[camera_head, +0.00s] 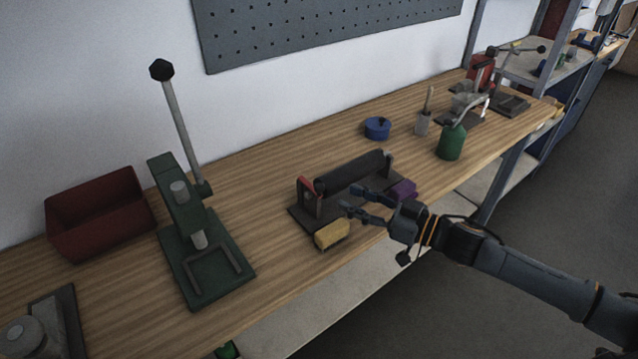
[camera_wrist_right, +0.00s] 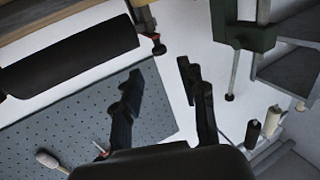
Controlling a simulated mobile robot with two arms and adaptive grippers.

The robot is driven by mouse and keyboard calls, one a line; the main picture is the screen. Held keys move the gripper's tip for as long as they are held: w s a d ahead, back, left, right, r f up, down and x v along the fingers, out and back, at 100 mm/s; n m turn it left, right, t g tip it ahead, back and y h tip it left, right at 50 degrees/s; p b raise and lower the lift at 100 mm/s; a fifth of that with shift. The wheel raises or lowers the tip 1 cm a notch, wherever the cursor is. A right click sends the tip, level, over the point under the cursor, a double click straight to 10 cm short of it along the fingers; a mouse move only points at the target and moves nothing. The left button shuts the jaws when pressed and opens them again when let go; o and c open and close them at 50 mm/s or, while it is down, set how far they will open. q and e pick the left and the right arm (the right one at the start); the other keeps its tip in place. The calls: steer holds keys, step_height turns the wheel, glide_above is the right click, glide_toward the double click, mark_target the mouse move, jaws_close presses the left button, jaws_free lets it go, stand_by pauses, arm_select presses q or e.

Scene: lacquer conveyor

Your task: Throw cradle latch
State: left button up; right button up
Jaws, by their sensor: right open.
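The cradle (camera_head: 297,213) has a dark base and holds a black roller (camera_head: 348,172) lying across it. A red latch piece (camera_head: 306,185) is on the cradle's left end post. My right gripper (camera_head: 352,198) is open and empty over the front side of the cradle, right of the red latch and apart from it. In the right wrist view, my fingers (camera_wrist_right: 163,92) are spread with nothing between them. The roller (camera_wrist_right: 70,58) shows there at upper left, with the red latch (camera_wrist_right: 158,46) beside its end. My left gripper is not in view.
A green lever press (camera_head: 215,270) stands to the left, beside a red bin (camera_head: 100,212). A blue tin (camera_head: 377,128) and a green bottle (camera_head: 451,143) stand to the right.

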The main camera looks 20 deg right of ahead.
mark_target(319, 185)
steer(key=p+x, duration=0.1)
steer(key=x, duration=0.8)
steer(key=shift+p, duration=0.4)
jaws_close()
